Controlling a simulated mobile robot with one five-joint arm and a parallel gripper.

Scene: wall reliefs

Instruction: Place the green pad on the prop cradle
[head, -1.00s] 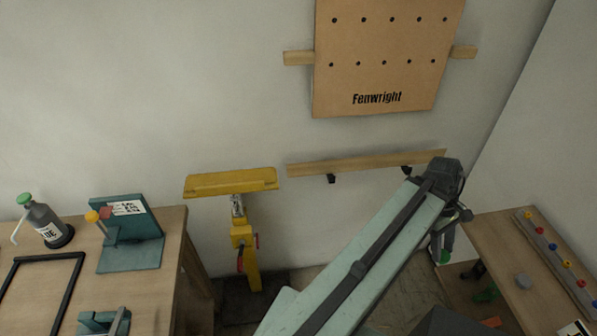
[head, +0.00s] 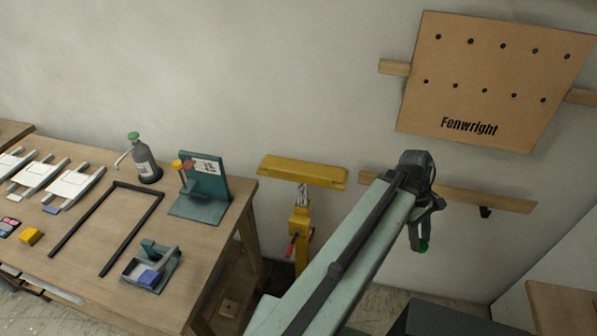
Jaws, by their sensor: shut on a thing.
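My gripper (head: 422,236) hangs from the end of my arm, right of the picture's middle. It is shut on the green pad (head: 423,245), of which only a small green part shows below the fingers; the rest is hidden. The prop cradle (head: 303,171) is the wide yellow head on top of a yellow adjustable post (head: 299,228) by the wall. Its top looks bare. My gripper is to the right of the cradle and apart from it. My arm passes just right of the post.
A wooden workbench (head: 95,270) stands left of the post, with a teal stand (head: 205,180), a pump bottle (head: 146,160) and a black frame on it. A wooden rail (head: 480,195) runs along the wall behind my gripper, below the Fenwright board (head: 490,85).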

